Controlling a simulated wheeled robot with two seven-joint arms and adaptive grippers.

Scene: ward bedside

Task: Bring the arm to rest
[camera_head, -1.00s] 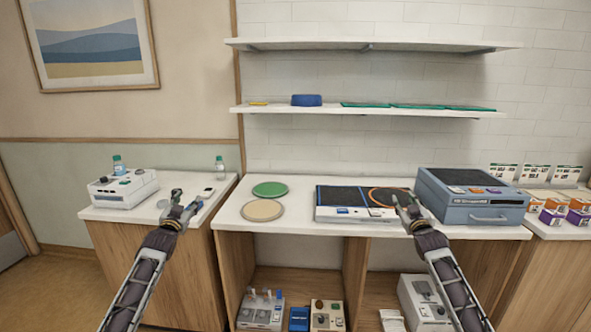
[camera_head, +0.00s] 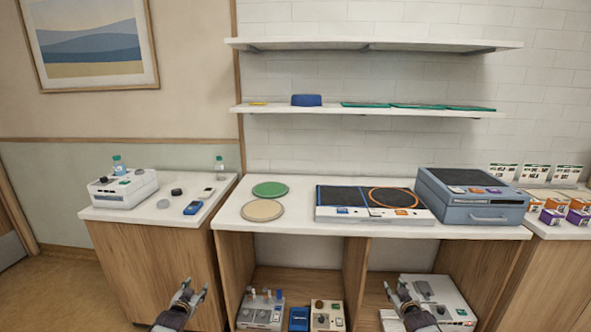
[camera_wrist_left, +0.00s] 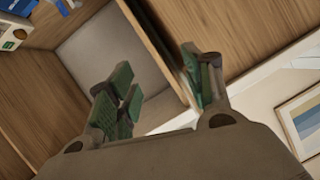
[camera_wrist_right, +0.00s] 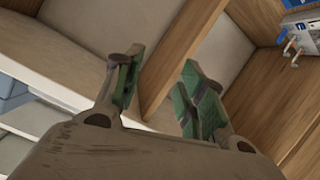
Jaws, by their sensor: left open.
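My left gripper (camera_head: 188,293) is low in the head view, in front of the left cabinet and below its top. Its green-padded fingers stand apart with nothing between them in the left wrist view (camera_wrist_left: 160,90). My right gripper (camera_head: 398,286) is low in front of the open shelf space under the counter. Its fingers are apart and empty in the right wrist view (camera_wrist_right: 158,95). Both arms are mostly out of the head view, below its bottom edge.
A white device (camera_head: 122,189) and a blue handheld item (camera_head: 193,208) are on the left cabinet. The counter holds a green disc (camera_head: 270,189), a beige disc (camera_head: 262,210), a two-pad device (camera_head: 372,214) and a blue-grey box (camera_head: 472,196). Devices (camera_head: 440,298) fill the lower shelf.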

